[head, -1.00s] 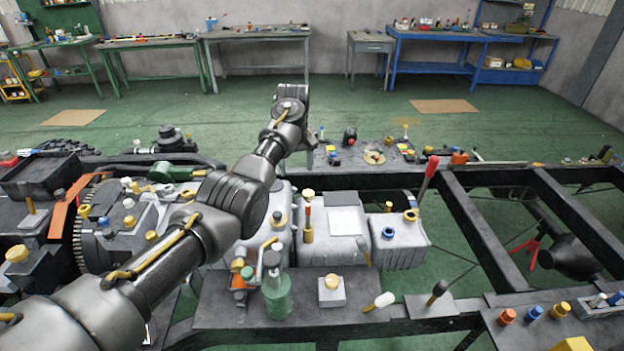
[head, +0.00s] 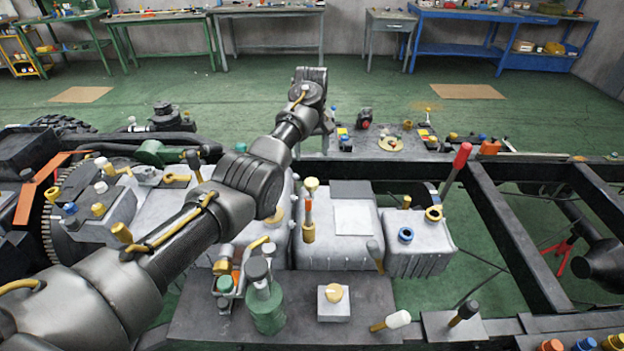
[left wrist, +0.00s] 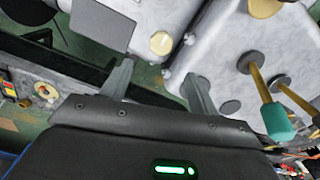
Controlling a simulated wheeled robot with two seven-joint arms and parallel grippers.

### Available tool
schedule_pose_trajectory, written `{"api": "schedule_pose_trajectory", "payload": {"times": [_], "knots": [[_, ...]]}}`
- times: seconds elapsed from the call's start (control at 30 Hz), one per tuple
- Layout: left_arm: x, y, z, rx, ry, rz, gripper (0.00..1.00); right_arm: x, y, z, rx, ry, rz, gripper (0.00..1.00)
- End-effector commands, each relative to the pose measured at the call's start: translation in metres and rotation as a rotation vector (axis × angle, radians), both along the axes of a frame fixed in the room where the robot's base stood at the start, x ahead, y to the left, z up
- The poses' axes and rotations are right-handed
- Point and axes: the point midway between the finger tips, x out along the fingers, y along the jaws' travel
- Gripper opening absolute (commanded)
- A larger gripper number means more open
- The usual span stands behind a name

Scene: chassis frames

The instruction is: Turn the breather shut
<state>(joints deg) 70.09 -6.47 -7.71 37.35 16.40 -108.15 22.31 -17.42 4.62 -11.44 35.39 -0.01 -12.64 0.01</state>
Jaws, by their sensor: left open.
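A round pale-yellow cap (head: 311,184), which may be the breather, stands by the grey casing (head: 338,250) at mid-picture. What looks like the same cap (left wrist: 161,42) is in the left wrist view, at the casing's edge. No label names it. My left gripper (left wrist: 158,88) is open, its two fingers spread below the cap in that picture. The cap lies beyond the fingertips with nothing held between them. In the head view my left arm reaches over the casings and its far end hides the fingers. My right gripper is not in view.
A yellow rod with a teal handle (left wrist: 280,122) stands close right of the fingers. A red-tipped lever (head: 461,157), a green bottle (head: 265,308) and a yellow-capped block (head: 334,305) stand around the casings. Open frame rails (head: 510,240) lie to the right.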

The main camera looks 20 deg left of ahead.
Motion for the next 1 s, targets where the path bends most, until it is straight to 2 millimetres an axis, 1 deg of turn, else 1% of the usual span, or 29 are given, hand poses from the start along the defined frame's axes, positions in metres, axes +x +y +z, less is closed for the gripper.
{"api": "schedule_pose_trajectory", "payload": {"times": [0.07, 0.17, 0.4, 0.6, 0.7, 0.8, 1.0], "knots": [[0.000, 0.000, -0.004, 0.000, 0.002, 0.000, 0.60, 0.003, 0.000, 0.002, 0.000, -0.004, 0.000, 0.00], [-0.001, 0.000, -0.016, 0.000, 0.004, 0.000, 0.60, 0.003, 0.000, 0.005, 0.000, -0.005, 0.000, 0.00], [-0.002, 0.001, -0.063, -0.001, 0.005, 0.002, 0.60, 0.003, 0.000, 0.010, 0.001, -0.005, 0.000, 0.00], [-0.001, 0.002, -0.094, -0.001, 0.003, 0.003, 0.60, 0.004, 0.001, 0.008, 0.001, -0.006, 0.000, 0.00], [-0.001, 0.001, -0.102, -0.001, 0.002, 0.002, 0.60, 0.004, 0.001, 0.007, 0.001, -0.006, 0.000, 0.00], [-0.001, 0.001, -0.106, 0.000, 0.001, 0.001, 0.60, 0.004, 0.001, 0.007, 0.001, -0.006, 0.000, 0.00], [-0.001, 0.001, -0.107, -0.001, 0.000, 0.001, 0.60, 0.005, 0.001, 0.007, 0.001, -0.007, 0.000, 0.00]]}}
